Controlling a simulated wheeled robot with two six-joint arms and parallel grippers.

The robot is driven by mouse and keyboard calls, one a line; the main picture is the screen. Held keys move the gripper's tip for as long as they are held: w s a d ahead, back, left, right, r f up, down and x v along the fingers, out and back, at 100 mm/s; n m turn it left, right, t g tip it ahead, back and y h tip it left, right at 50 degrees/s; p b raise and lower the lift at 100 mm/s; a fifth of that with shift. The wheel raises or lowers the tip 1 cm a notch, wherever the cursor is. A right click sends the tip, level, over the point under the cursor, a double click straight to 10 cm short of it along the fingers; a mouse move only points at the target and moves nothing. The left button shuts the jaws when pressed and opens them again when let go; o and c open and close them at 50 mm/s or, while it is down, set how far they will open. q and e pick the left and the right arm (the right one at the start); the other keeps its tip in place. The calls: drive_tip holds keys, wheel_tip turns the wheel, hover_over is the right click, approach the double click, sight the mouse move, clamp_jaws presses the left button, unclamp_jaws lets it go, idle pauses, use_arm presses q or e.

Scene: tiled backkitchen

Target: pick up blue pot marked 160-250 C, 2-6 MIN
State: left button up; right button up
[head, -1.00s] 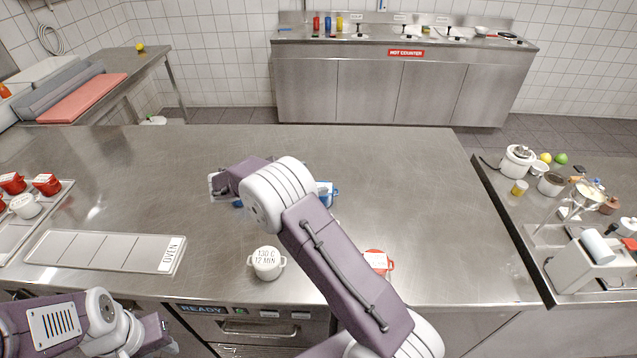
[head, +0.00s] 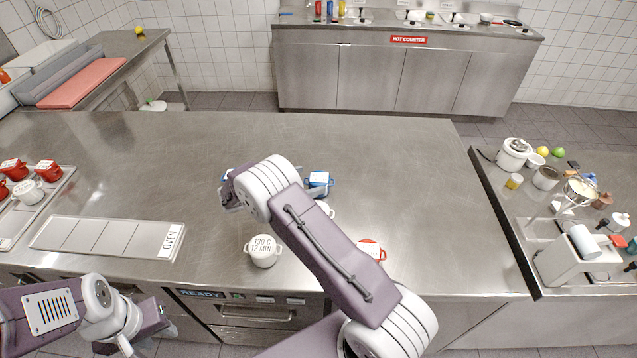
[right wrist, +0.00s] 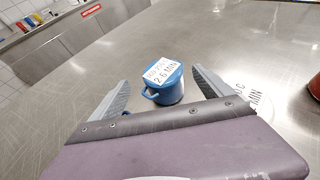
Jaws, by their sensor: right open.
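The blue pot (right wrist: 170,89) stands upright on the steel table in the right wrist view, with a white lid label ending in "2-6 MIN". My right gripper (right wrist: 160,80) is open and empty, a finger on each side of the pot in the picture; I cannot tell how far in it reaches. In the head view a blue pot (head: 319,181) shows beyond my right arm and seems the same one.
A white pot marked 130 C 12 MIN (head: 263,254) and a red pot (head: 371,250) stand nearer the front edge. Another white pot (head: 327,209) is partly behind my arm. An oven tray (head: 105,238) lies left.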

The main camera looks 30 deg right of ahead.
sight(318, 178)
drive_tip(key=x, duration=0.3)
drive_tip(key=shift+s+d+r, duration=0.15)
drive_tip(key=shift+s, duration=0.1)
drive_tip(key=shift+w+d+f, duration=0.1)
drive_tip(key=shift+d+f, duration=0.15)
drive_tip(key=shift+d, duration=0.1)
drive_tip(key=shift+a, duration=0.15)
drive_tip(key=c, duration=0.4)
drive_tip(key=shift+r, duration=0.1)
drive_tip(key=c, duration=1.4)
use_arm(q)
drive_tip(key=shift+d+r, duration=0.15)
drive_tip(key=shift+r, duration=0.4)
